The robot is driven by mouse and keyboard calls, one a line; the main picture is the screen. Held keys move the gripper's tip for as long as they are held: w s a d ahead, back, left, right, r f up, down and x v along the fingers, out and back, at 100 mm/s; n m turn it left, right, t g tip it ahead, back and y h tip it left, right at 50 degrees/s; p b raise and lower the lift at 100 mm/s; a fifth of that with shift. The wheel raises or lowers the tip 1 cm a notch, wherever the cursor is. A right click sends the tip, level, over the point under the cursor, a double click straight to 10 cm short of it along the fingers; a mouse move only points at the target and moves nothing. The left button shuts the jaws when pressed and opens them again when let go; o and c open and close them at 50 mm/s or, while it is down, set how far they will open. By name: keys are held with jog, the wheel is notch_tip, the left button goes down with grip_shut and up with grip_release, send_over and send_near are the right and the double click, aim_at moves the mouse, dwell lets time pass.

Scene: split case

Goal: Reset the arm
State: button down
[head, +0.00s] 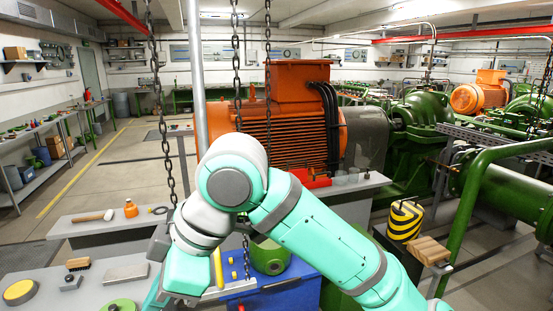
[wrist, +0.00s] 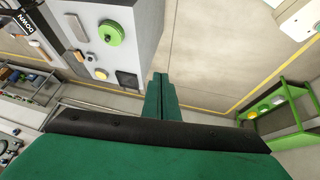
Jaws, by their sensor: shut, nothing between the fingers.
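My arm (head: 320,240) rises from the lower right of the head view and bends down at the left, over the front bench. In the wrist view my gripper (wrist: 160,78) has its two green fingers side by side and closed, with nothing held between them. In the head view the gripper is mostly hidden behind the wrist and cut off by the lower edge. The fingers appear over open floor (wrist: 205,75) beside a grey bench (wrist: 137,40), and I cannot tell the exact gap.
Chains (head: 160,100) hang near my arm.

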jog(key=w+a+f+m+t+y, duration=0.4)
jog(key=w+a+m+t+y, duration=0.3)
jog(key=w+y, duration=0.4)
jog(key=d+f+m+t+h, duration=0.45)
jog(key=f+m, duration=0.35)
jog(key=f, duration=0.3)
jog(key=d+f+m+t+h, duration=0.4)
jog(key=d+f+m+t, duration=0.2)
jog(key=f+m, duration=0.3)
jog(key=s+d+f+m+h, duration=0.1)
jog(key=s+d+f+h, duration=0.3)
jog(key=s+f, duration=0.35)
jog(key=s+d+f+h, duration=0.4)
jog(key=s+d+f, duration=0.1)
jog(key=s+f, duration=0.25)
jog(key=s+d+n+g, duration=0.1)
jog(key=s+d+n, duration=0.1)
jog(key=s, duration=0.7)
jog(key=s+d+f+n+g, duration=0.1)
jog(key=s+d, duration=0.2)
jog(key=s, duration=0.6)
jog(key=shift+s+d+f+n+h, duration=0.15)
jog(key=shift+s+d+n+h, duration=0.15)
jog(key=shift+s+n+h, duration=0.15)
